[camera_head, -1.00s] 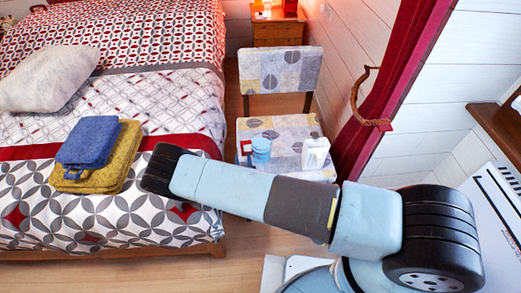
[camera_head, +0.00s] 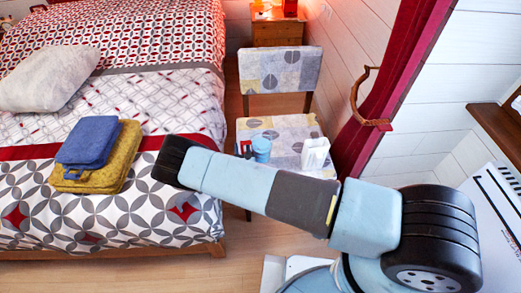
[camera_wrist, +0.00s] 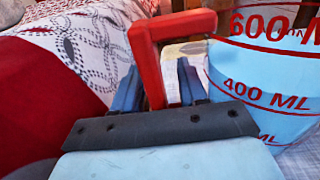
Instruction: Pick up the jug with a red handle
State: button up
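The jug (camera_head: 261,149) is pale blue and stands upright on the patterned chair seat. In the wrist view the jug's clear wall with red volume marks (camera_wrist: 268,85) fills the right side. Its red handle (camera_wrist: 148,62) points left, toward my gripper. My gripper's (camera_wrist: 160,88) two blue fingers stand on either side of the handle's outer bar, with only a small gap. I cannot tell whether they touch it. In the head view my arm hides most of the gripper.
A white container (camera_head: 315,153) stands on the same chair (camera_head: 290,125), right of the jug. The bed (camera_head: 130,215) with folded blue and yellow towels (camera_head: 95,155) is on the left. A red curtain and a white wall are on the right.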

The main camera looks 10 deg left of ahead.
grip_shut()
dwell(1.2)
